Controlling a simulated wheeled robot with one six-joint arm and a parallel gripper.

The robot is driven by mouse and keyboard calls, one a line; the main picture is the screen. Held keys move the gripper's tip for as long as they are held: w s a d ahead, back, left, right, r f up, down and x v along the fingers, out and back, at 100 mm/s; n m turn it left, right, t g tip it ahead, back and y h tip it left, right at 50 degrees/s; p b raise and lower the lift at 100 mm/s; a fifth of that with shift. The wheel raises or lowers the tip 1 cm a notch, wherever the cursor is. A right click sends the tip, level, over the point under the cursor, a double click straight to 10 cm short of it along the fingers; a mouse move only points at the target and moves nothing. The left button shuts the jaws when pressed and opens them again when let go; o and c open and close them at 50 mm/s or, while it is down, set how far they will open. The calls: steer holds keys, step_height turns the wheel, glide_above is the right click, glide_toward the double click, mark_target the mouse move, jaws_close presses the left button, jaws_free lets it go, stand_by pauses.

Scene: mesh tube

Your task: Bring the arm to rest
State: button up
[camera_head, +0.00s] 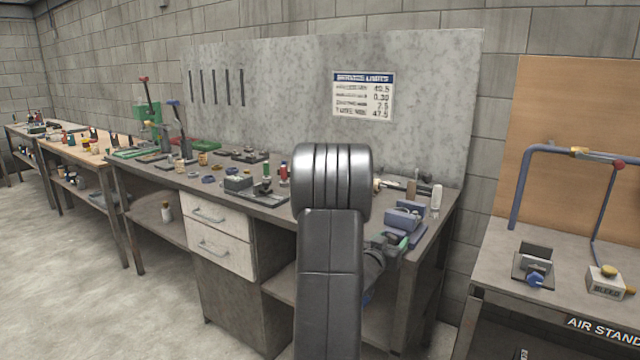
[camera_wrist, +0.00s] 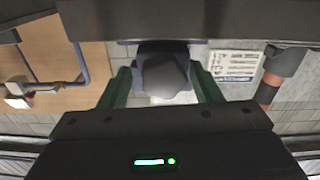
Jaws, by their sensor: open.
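My arm (camera_head: 331,250) rises dark grey in the middle of the head view, in front of the workbench. My gripper (camera_head: 390,241) shows partly behind the arm, low by the right end of the bench, close to a blue-grey fixture (camera_head: 405,217). In the wrist view, my gripper (camera_wrist: 161,77) has its two green fingers spread apart. A dark grey rounded shape (camera_wrist: 165,73) appears between them; I cannot tell what it is or whether the fingers touch it.
The workbench (camera_head: 270,213) carries several small parts and tools. A panel with a limits sign (camera_head: 363,96) stands behind it. At the right is an air stand table (camera_head: 500,262) with a blue pipe (camera_head: 524,180). Open floor (camera_head: 120,310) lies at the left.

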steer(key=m+b, duration=0.1)
steer(key=m, duration=0.1)
steer(key=f+m+b, duration=0.1)
steer(key=m, duration=0.1)
steer(key=shift+a, duration=0.15)
steer(key=m+b, duration=0.1)
steer(key=m, duration=0.3)
steer(key=shift+a+b, duration=0.15)
steer(key=shift+b, duration=0.25)
steer(key=m+b, duration=0.1)
steer(key=m, duration=0.2)
steer(key=shift+s+r, duration=0.1)
steer(key=shift+m, duration=0.3)
